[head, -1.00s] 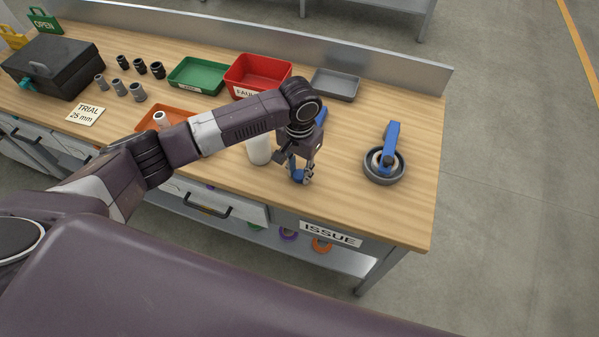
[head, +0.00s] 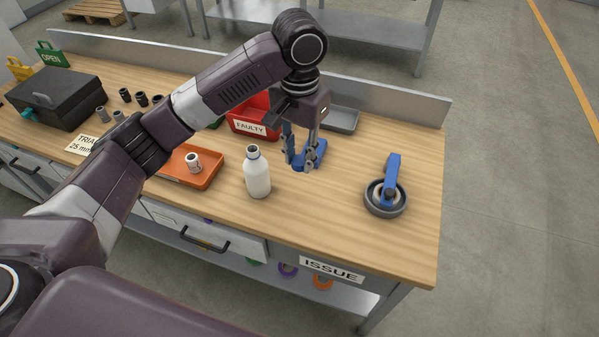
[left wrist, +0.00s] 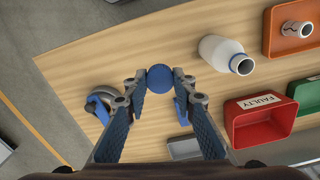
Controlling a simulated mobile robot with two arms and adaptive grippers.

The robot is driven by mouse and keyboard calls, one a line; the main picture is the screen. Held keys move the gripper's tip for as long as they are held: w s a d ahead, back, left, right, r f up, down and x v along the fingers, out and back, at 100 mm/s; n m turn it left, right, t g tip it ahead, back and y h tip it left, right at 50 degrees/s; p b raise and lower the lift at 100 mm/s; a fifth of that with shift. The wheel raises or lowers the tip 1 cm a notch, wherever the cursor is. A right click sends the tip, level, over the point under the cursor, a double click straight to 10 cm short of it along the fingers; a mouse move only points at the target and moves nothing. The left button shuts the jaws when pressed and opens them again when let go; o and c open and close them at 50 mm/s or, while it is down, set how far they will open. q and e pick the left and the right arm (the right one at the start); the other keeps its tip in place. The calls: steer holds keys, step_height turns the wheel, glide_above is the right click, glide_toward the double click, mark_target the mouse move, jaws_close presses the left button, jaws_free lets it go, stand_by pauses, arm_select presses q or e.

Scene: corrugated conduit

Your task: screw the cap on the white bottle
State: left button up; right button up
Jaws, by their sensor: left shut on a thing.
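The white bottle (head: 257,177) stands upright and uncapped on the wooden bench, its dark mouth showing at the top. It also shows in the left wrist view (left wrist: 222,53), to the right of the fingers. My left gripper (head: 299,166) is in the air to the right of the bottle, apart from it. Its fingertips (left wrist: 159,80) are shut on a round blue cap (left wrist: 160,78). In the head view the fingers mostly hide the cap. My right gripper is not in view.
A blue tool (head: 316,152) lies behind my left gripper. A red FAULTY bin (head: 250,128) and a grey tray (head: 342,121) stand at the back. An orange tray (head: 207,180) holding a fitting (head: 194,162) is left of the bottle.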

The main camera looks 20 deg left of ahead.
arm_select(q)
steer(key=shift+r, duration=0.65)
